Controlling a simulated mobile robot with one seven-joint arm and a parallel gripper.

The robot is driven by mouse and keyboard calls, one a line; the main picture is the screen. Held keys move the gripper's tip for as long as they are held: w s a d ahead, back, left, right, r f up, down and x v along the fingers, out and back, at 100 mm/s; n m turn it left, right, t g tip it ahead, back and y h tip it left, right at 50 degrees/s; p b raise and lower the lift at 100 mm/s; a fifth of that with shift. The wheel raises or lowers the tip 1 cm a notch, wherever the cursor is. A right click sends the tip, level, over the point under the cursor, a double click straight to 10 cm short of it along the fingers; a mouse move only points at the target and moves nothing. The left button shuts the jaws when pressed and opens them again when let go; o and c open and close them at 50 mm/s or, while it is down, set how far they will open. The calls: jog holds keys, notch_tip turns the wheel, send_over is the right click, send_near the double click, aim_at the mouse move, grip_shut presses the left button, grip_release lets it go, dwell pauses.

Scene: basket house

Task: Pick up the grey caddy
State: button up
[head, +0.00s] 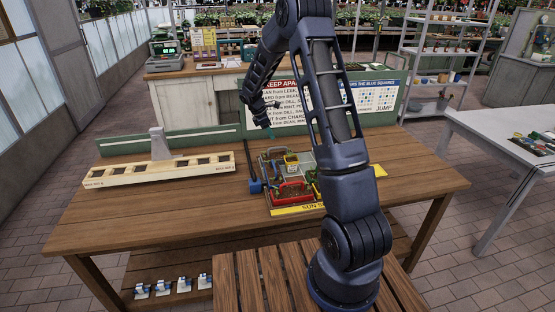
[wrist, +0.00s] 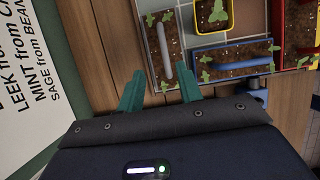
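The grey caddy (wrist: 166,46) shows in the wrist view at the top middle. It is a long, narrow box of dark soil with green seedlings and a grey handle bar along its middle. In the head view it is too small to make out clearly at the far left of the planter tray. My gripper (wrist: 160,84) has its two teal fingers spread apart with nothing between them. The fingertips flank the near end of the grey caddy in the wrist picture; the height gap cannot be told. In the head view my gripper (head: 267,124) hangs beyond the tray's far left corner.
A blue caddy (wrist: 236,66) and a yellow pot (wrist: 213,28) sit close beside the grey one. A red caddy (head: 292,191) is at the tray's front. A sign board (head: 374,100) stands along the table's back edge.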

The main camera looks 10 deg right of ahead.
aim_at(277, 148)
jog(key=x, duration=0.4)
jog(key=shift+d+f, duration=0.1)
jog(key=shift+s+x, duration=0.2)
jog(key=shift+x, duration=1.1)
jog(key=shift+s+x, duration=0.15)
jog(key=shift+x, duration=1.1)
jog(key=shift+c, duration=0.3)
grip_shut()
